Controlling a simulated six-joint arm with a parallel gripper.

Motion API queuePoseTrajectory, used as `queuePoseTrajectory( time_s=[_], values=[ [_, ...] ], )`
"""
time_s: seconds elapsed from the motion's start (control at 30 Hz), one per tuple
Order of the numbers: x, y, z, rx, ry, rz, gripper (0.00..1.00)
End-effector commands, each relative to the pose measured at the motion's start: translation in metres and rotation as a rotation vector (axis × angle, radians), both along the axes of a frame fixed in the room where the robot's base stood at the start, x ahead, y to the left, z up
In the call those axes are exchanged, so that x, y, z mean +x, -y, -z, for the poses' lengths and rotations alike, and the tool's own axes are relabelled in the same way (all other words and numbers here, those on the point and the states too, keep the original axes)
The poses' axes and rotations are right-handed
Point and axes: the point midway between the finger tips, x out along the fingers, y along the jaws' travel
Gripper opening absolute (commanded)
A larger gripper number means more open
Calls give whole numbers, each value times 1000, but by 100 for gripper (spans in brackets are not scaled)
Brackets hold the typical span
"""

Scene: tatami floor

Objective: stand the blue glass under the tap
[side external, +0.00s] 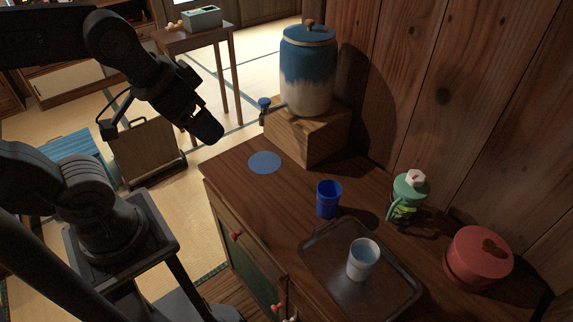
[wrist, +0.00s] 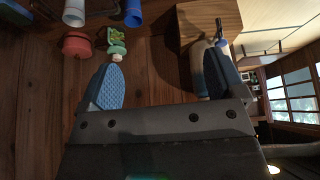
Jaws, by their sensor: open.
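The blue glass (side external: 328,199) stands upright and empty-looking on the wooden cabinet top, behind the tray; it also shows at the top edge of the wrist view (wrist: 133,12). The tap (side external: 265,107) sticks out from the blue-and-white drink jar (side external: 306,75), which stands on a wooden block (side external: 307,133). A flat blue round mat (side external: 265,162) lies on the cabinet top below the tap. My gripper (side external: 208,130) hangs in the air left of the tap, away from the glass. In the wrist view its fingers (wrist: 162,80) are apart with nothing held between them.
A dark tray (side external: 318,267) holds a pale cup (side external: 363,259) near the blue glass. A green pot with a white knob (side external: 410,188) and a round red box (side external: 479,256) stand along the wooden wall (side external: 440,90). Cabinet top between mat and glass is clear.

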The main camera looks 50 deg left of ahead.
Motion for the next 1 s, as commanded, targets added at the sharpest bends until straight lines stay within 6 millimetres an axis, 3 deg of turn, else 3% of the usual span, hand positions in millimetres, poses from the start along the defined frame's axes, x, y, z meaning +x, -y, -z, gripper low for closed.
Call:
queuePoseTrajectory(
  time_s=[0.27, 0.43, 0.77, 1.0],
  values=[
    [1, 0, 1, 11, -7, 12, 89],
    [8, 0, 21, 158, -113, 158, 89],
    [46, 7, 85, 804, -414, 804, 89],
    [87, 43, 129, 1338, -514, 1309, 89]
  ],
)
